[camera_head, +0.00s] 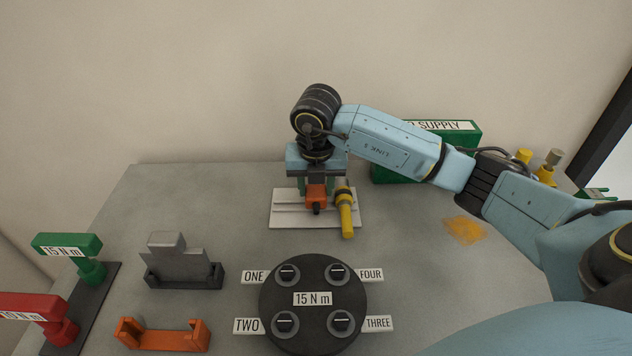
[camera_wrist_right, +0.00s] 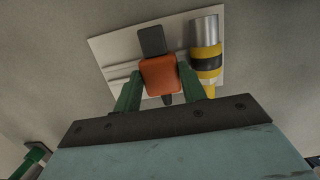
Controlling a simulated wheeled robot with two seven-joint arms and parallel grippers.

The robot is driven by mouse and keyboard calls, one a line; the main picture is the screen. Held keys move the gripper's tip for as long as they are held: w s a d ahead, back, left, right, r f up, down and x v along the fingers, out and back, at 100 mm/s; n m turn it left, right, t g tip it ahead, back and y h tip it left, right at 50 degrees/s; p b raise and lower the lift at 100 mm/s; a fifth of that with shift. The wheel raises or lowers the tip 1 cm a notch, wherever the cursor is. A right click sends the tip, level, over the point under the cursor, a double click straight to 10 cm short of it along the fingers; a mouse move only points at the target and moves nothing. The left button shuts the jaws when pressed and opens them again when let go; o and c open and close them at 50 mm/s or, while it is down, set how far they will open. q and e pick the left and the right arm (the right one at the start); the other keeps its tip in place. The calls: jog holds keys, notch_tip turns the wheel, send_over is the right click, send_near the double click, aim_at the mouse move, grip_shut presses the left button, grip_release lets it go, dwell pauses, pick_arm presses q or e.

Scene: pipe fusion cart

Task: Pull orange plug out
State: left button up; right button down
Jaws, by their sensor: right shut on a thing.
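The orange plug (camera_head: 316,194) is over the white plate (camera_head: 287,222) in the middle of the table. In the right wrist view the orange plug (camera_wrist_right: 160,75) sits between the two green fingers of my right gripper (camera_wrist_right: 158,88), which is shut on it. A dark grey block (camera_wrist_right: 152,41) shows at the plug's far end. In the head view my right gripper (camera_head: 316,185) reaches down from above and partly hides the plug. I cannot tell whether the plug is seated or free. My left gripper is not in view.
A yellow connector with a metal end (camera_head: 345,212) lies right beside the plug. A dark round plate (camera_head: 313,335) with several numbered bolts is in front. A green supply box (camera_head: 425,128) stands behind my right arm. Grey (camera_head: 177,262) and orange (camera_head: 162,338) holders and torque tools (camera_head: 67,246) are at left.

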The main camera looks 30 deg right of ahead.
jog(key=shift+f, duration=0.2)
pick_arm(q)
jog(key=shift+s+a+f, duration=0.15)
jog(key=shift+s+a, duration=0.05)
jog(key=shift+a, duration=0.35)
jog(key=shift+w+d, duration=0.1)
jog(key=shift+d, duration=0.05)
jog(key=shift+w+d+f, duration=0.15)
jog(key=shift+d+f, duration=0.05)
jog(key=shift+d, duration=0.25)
pick_arm(e)
jog(key=shift+f, duration=0.35)
jog(key=c, duration=0.7)
grip_release()
jog(key=shift+c, duration=0.2)
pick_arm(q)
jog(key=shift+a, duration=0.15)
pick_arm(e)
jog(key=shift+f, duration=0.1)
